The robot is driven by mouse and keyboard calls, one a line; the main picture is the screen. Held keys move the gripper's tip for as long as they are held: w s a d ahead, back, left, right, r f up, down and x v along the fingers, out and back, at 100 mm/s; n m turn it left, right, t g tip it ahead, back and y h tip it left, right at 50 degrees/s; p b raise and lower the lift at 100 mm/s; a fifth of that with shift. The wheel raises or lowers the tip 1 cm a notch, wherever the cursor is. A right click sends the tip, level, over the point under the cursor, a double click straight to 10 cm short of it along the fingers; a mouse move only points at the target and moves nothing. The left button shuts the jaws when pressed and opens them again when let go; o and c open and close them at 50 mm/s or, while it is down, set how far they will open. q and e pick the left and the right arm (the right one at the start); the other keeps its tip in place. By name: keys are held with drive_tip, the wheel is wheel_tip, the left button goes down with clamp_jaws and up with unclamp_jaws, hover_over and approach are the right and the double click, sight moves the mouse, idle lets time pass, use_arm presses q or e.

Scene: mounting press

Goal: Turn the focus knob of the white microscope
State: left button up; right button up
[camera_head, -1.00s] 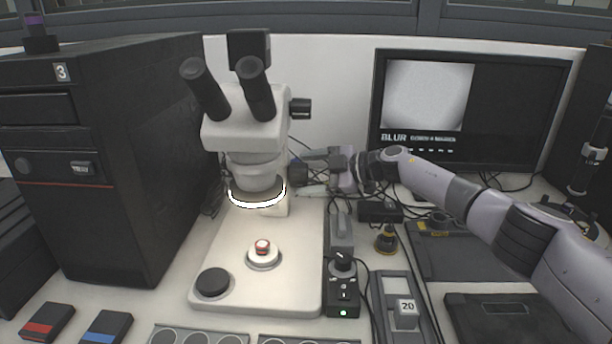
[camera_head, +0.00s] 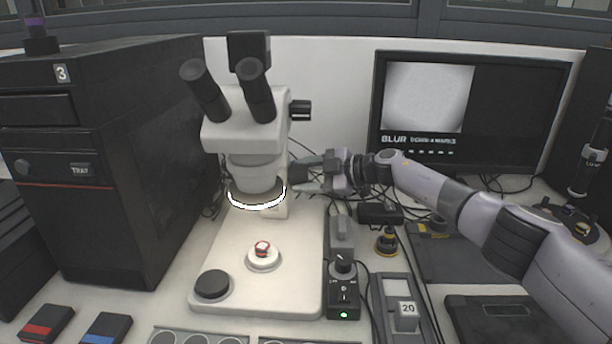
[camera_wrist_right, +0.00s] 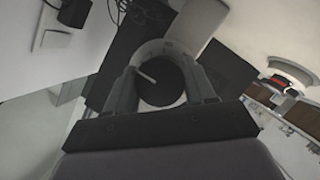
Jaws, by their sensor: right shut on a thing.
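The white microscope (camera_head: 245,135) stands upright on its pale base at centre left, with black eyepieces and a lit ring under its head. Its dark focus knob (camera_head: 297,173) is on the right side of the stand, partly hidden by my right gripper (camera_head: 308,177). The right wrist view shows the round black knob (camera_wrist_right: 168,84) with a pale line on it, between the two fingers of that gripper (camera_wrist_right: 162,80). The gripper is shut on the knob. My left gripper is in neither view.
The monitor (camera_head: 470,110) at back right shows a pale, grainy picture and the word BLUR. A small sample (camera_head: 262,248) sits on the microscope base. A control box (camera_head: 343,295) and cables lie right of the base. A tall dark cabinet (camera_head: 100,160) stands left.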

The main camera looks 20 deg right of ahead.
drive_tip(key=shift+f+n+t, duration=0.15)
drive_tip(key=shift+n+t, duration=0.35)
drive_tip(key=shift+n, duration=0.3)
drive_tip(key=n+t+b, duration=0.1)
drive_tip(key=n+b, duration=0.1)
drive_tip(key=shift+f+n, duration=0.1)
drive_tip(key=shift+n, duration=0.2)
drive_tip(key=shift+b, duration=0.4)
drive_tip(key=shift+n+t+b, duration=0.3)
drive_tip(key=shift+n, duration=0.2)
drive_tip(key=shift+y, duration=0.3)
drive_tip(key=o, duration=1)
drive_tip(key=shift+o, duration=0.2)
drive_tip(key=shift+r, duration=0.2)
